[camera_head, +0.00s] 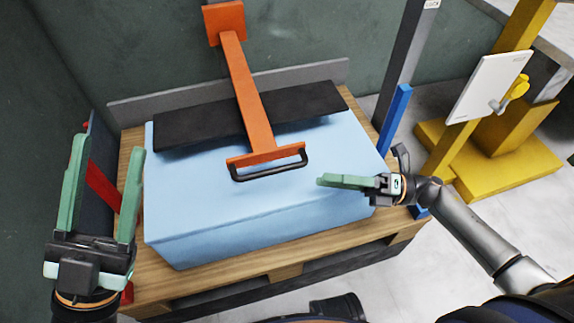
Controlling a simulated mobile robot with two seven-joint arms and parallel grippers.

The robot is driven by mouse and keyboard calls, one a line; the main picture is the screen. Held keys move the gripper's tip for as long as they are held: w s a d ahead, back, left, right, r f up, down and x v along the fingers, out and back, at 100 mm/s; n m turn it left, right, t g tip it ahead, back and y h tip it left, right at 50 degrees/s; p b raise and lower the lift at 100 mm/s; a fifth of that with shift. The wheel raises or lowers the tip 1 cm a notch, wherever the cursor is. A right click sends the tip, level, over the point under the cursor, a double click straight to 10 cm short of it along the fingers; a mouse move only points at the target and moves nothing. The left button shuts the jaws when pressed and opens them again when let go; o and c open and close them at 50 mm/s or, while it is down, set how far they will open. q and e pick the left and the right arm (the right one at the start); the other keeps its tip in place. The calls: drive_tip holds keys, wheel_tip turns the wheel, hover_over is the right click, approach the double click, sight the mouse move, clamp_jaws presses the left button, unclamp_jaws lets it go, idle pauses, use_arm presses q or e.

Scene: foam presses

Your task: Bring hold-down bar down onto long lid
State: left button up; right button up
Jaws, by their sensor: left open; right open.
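The orange hold-down bar (247,92) reaches forward from an orange block at the back, over the black long lid (310,102). A black handle (268,172) is fixed to its front crosspiece. The long lid lies across the back part of a light blue foam block (230,210). I cannot tell whether the bar touches the lid. My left gripper (107,147) is open and empty, left of the foam, fingers pointing away. My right gripper (322,180) is open and empty, seen edge-on, just right of the handle and apart from it, over the foam's right part.
The foam sits on a wooden pallet (275,272). A grey post and a blue upright (396,115) stand at its right rear. A yellow stand (500,165) with a white panel (488,85) is further right. Red and dark uprights stand at the left, behind my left gripper.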

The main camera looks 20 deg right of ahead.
sight(279, 172)
drive_tip(key=w+a+m+h+p, duration=0.1)
drive_tip(key=a+m, duration=0.1)
drive_tip(key=a, duration=0.1)
drive_tip(key=w+a+r+m+h+p, duration=0.1)
drive_tip(key=a+m+p, duration=0.1)
drive_tip(key=a+m, duration=0.1)
drive_tip(key=w+a+r+m+p, duration=0.1)
drive_tip(key=a+m, duration=0.1)
drive_tip(key=a, duration=0.3)
drive_tip(key=shift+w+m+h, duration=0.25)
drive_tip(key=shift+m+h, duration=0.05)
drive_tip(key=shift+h, duration=0.1)
use_arm(q)
wheel_tip(279, 172, up, 7)
drive_tip(key=shift+s+a, duration=0.15)
drive_tip(key=shift+a, duration=0.25)
use_arm(e)
drive_tip(key=shift+w+a, duration=0.1)
drive_tip(key=shift+a, duration=0.25)
use_arm(q)
drive_tip(key=shift+f, duration=0.1)
use_arm(e)
clamp_jaws()
